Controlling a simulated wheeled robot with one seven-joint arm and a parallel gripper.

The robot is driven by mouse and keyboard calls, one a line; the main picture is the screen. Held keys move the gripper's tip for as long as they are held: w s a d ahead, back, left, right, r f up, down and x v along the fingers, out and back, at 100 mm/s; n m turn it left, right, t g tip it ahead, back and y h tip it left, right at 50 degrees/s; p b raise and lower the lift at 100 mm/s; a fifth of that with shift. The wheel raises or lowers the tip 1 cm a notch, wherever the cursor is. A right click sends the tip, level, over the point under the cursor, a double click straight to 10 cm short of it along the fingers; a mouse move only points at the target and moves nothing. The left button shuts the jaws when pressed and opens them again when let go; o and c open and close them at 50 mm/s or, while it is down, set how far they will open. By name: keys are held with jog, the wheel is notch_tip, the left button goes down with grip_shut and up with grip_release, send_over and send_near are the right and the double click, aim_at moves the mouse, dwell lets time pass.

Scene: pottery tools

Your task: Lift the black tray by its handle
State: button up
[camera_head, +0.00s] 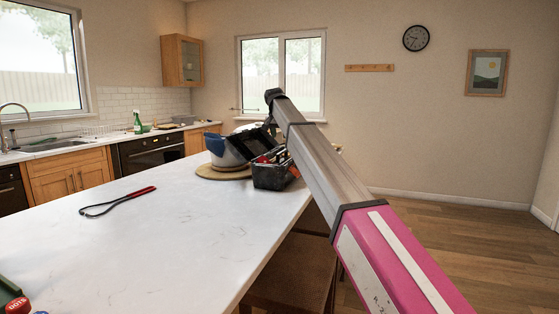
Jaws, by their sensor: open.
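The black tray (271,179) looks like an open box or caddy. It stands at the right edge of the white island, with red and dark items showing in it. A dark tilted panel (250,144) rises just behind it; I cannot tell if it belongs to the tray. The tray's handle is not clearly visible. My gripper (271,131) hangs from the far end of my arm, above and behind the tray. It is small and dark against the things there, open, and I see nothing held in it. I cannot tell whether it touches anything.
A blue and white bowl (224,152) sits on a round wooden board (222,174) left of the tray. A red-handled wire tool (118,202) lies on the white island (170,245), which is mostly clear. A green and red object (14,300) is at the lower left.

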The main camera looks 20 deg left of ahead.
aim_at(282, 152)
jog(key=x, duration=0.5)
jog(key=shift+w+f, duration=0.1)
jog(key=shift+x, duration=2.7)
jog(key=shift+f, duration=0.25)
grip_shut()
